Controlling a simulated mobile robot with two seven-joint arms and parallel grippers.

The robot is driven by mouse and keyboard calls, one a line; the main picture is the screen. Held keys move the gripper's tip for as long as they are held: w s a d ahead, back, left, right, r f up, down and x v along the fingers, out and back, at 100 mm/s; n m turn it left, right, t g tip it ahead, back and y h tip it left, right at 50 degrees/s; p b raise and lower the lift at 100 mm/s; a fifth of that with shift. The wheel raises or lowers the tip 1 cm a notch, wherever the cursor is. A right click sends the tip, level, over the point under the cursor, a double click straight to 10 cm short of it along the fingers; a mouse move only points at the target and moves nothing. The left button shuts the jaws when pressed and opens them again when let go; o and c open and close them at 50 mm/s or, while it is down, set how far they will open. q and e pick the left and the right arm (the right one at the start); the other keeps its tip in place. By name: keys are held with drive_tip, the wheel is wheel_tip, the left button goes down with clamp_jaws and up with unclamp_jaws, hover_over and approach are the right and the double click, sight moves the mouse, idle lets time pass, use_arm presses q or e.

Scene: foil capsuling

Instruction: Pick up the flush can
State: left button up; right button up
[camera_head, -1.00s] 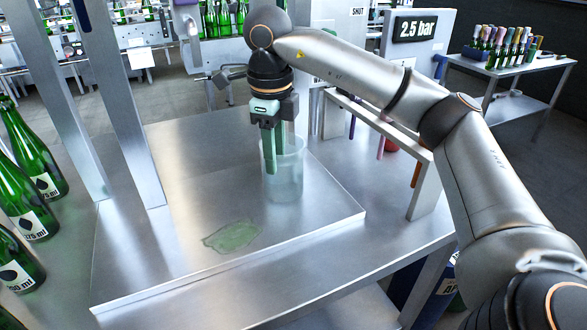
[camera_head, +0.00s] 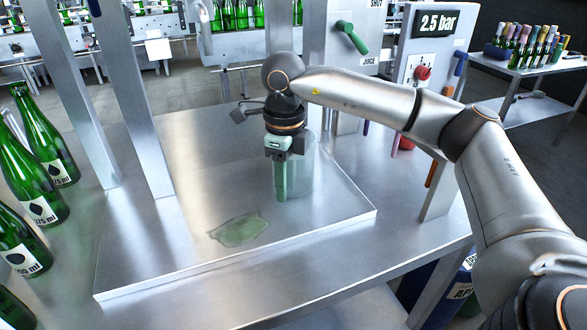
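The flush can looks to be the clear, pale green-tinted open vessel (camera_head: 303,172) standing upright on the raised steel plate (camera_head: 190,165). My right gripper (camera_head: 283,178) points straight down at the can's left side, low along its wall. One green finger shows in front of the can's left part. The other finger is mostly hidden, so I cannot tell whether the fingers are closed on the wall. My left gripper is not in view.
A green puddle (camera_head: 239,230) lies on the plate. Green bottles (camera_head: 45,145) stand at the left beside two steel posts (camera_head: 135,100). A rack (camera_head: 437,195) with coloured tools is right of the can. A green valve handle (camera_head: 353,38) is behind.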

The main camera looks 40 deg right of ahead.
clamp_jaws()
idle(1.4)
